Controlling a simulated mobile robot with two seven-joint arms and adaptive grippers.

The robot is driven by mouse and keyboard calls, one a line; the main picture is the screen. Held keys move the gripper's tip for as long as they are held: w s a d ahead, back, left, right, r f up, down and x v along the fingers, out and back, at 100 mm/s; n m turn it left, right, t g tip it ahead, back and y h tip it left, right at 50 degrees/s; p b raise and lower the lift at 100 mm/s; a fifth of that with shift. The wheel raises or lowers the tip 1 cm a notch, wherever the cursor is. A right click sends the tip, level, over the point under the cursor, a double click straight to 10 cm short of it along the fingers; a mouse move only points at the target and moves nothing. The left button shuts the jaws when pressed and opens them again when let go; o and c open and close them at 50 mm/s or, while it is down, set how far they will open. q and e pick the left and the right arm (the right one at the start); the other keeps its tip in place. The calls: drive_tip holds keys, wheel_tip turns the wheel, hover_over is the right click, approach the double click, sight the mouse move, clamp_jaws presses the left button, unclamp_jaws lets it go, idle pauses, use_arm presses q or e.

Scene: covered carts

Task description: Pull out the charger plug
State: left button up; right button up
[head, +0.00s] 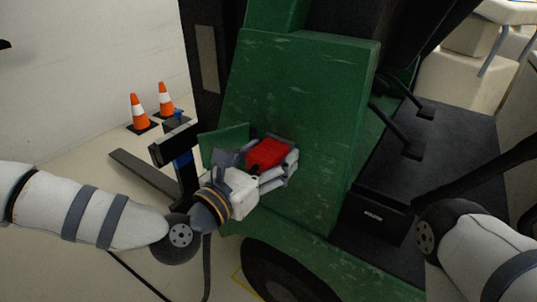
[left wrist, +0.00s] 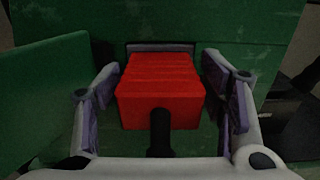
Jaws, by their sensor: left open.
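The red charger plug (head: 267,154) sits at the side of the green cart, beside a small open green flap. In the left wrist view the plug (left wrist: 160,90) is in the middle, with a black cable (left wrist: 160,132) coming from its near face. A grey socket edge (left wrist: 160,47) shows right behind it. My left gripper (head: 280,162) is open around the plug, one finger on each side. My right gripper is out of the head view; only part of my right arm shows at the right edge.
The open green flap (head: 224,143) stands left of the plug. A black post (head: 182,165) with a blue part stands left of my gripper. Two orange cones (head: 139,112) are at the back left. A black wheel (head: 280,270) is below the green body (head: 310,110).

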sight(249, 172)
use_arm(q)
drive_tip(key=shift+f, duration=0.1)
drive_tip(key=shift+c, duration=0.3)
clamp_jaws()
drive_tip(key=shift+v, duration=2.95)
